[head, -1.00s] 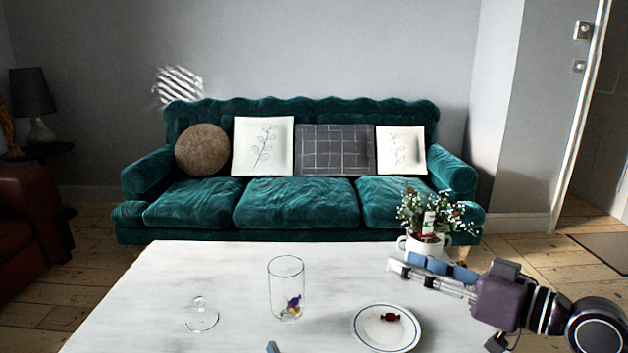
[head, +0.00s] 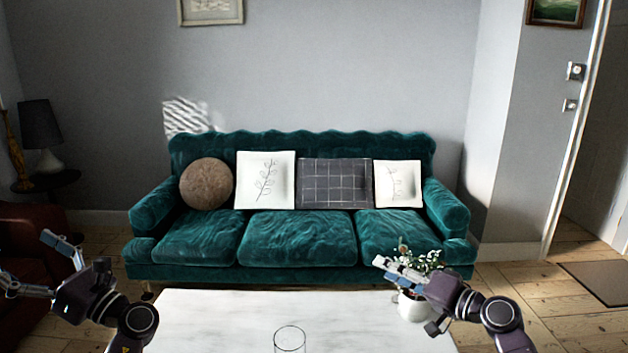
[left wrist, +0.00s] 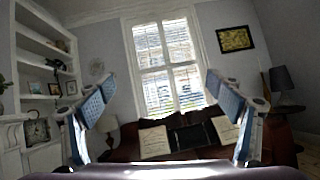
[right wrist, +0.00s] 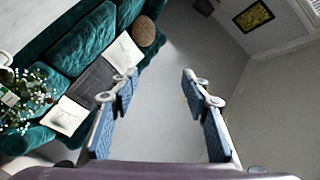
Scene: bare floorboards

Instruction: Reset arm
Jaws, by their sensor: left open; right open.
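My left gripper (head: 62,262) is raised at the lower left of the head view, left of the white table. In the left wrist view its two blue-padded fingers (left wrist: 165,105) stand wide apart with nothing between them. My right gripper (head: 388,264) is raised at the right of the head view, partly in front of the potted plant. In the right wrist view its fingers (right wrist: 165,90) are spread and empty.
The white table (head: 220,315) shows at the bottom, with the rim of a clear glass (head: 290,340) on it. A white flower pot (head: 412,308) stands at its right. A green sofa (head: 300,240) with several cushions stands behind. The air above the table's middle is clear.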

